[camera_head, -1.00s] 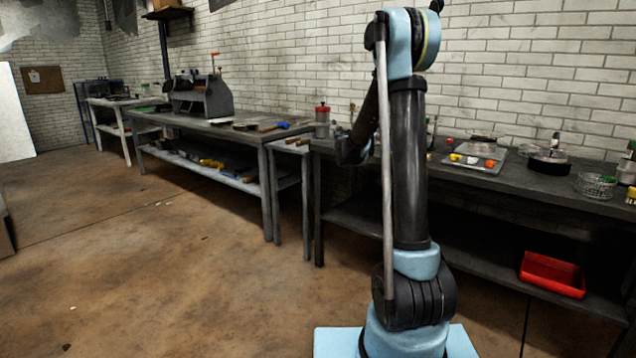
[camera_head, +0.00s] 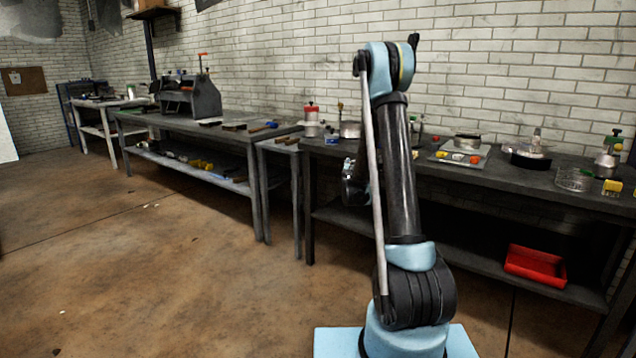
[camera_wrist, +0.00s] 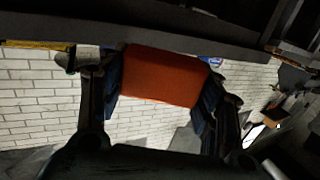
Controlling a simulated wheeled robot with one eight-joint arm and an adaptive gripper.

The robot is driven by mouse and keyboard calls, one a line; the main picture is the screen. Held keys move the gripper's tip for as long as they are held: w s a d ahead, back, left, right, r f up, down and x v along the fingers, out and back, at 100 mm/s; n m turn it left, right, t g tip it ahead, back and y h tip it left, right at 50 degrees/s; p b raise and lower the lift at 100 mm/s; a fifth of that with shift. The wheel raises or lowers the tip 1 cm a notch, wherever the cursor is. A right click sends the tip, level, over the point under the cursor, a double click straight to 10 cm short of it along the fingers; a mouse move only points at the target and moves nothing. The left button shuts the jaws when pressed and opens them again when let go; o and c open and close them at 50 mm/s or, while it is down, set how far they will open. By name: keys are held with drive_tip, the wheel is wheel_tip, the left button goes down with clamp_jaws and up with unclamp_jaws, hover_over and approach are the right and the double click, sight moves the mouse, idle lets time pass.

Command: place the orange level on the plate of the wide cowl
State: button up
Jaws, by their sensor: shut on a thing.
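In the wrist view an orange block, which looks like the orange level (camera_wrist: 165,77), is held crosswise between the two fingers of my gripper (camera_wrist: 158,84). My gripper is shut on it. In the head view my gripper (camera_head: 352,190) hangs low beside the bench front, partly behind my own arm, and the level cannot be made out there. Round metal pieces stand on the right bench: one on a flat grey plate (camera_head: 440,155) and one dark-based wide piece (camera_head: 527,158). I cannot tell for certain which is the wide cowl.
The right bench (camera_head: 400,165) carries small red, orange and yellow items, a wire basket (camera_head: 574,179) and a bottle (camera_head: 608,155). A red tray (camera_head: 536,265) lies on its lower shelf. Another bench (camera_head: 235,135) stands left. The floor in front is clear.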

drive_tip(key=shift+w+a+f+n+y, duration=0.1)
drive_tip(key=shift+w+f+n+y, duration=0.15)
drive_tip(key=shift+f+n+y, duration=0.4)
drive_tip(key=shift+w+f+n+y, duration=0.25)
drive_tip(key=shift+w+n+y, duration=0.1)
drive_tip(key=shift+y, duration=0.5)
drive_tip(key=shift+d+y, duration=0.3)
drive_tip(key=shift+y, duration=0.2)
drive_tip(key=shift+n, duration=0.3)
drive_tip(key=shift+d+r, duration=0.35)
drive_tip(key=shift+d, duration=0.5)
drive_tip(key=shift+a+f, duration=0.1)
drive_tip(key=shift+a, duration=0.05)
drive_tip(key=shift+a+f, duration=0.45)
drive_tip(key=shift+a, duration=0.1)
drive_tip(key=shift+a, duration=0.1)
drive_tip(key=shift+f+h, duration=0.1)
drive_tip(key=shift+h, duration=0.2)
